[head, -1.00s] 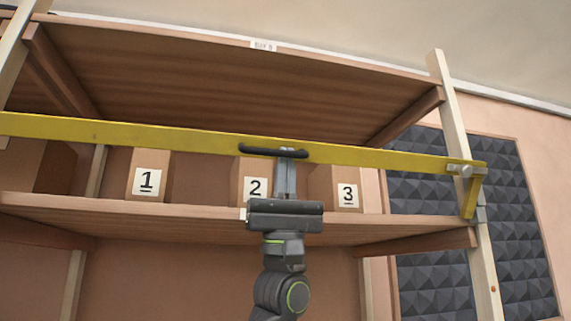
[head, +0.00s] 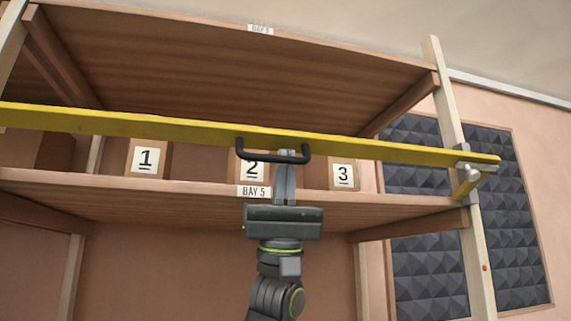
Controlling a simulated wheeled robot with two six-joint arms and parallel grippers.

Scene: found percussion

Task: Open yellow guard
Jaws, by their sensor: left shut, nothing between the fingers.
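The yellow guard (head: 400,149) is a long bar across the front of the shelf, running from the left edge of the head view to a bracket on the right post. A black handle (head: 272,156) hangs from its front side near the middle. My left gripper (head: 286,165) reaches up from below, with its fingertips at the right part of the handle. The fingers look shut, with nothing seen between them. Whether they touch the handle is hard to tell. My right gripper is not in view.
Boxes labelled 1 (head: 147,158), 2 (head: 250,166) and 3 (head: 343,174) stand on the shelf (head: 110,186) behind the guard. A wooden post (head: 449,110) stands at the right, before dark foam panels (head: 500,220). A shelf board (head: 230,70) lies above.

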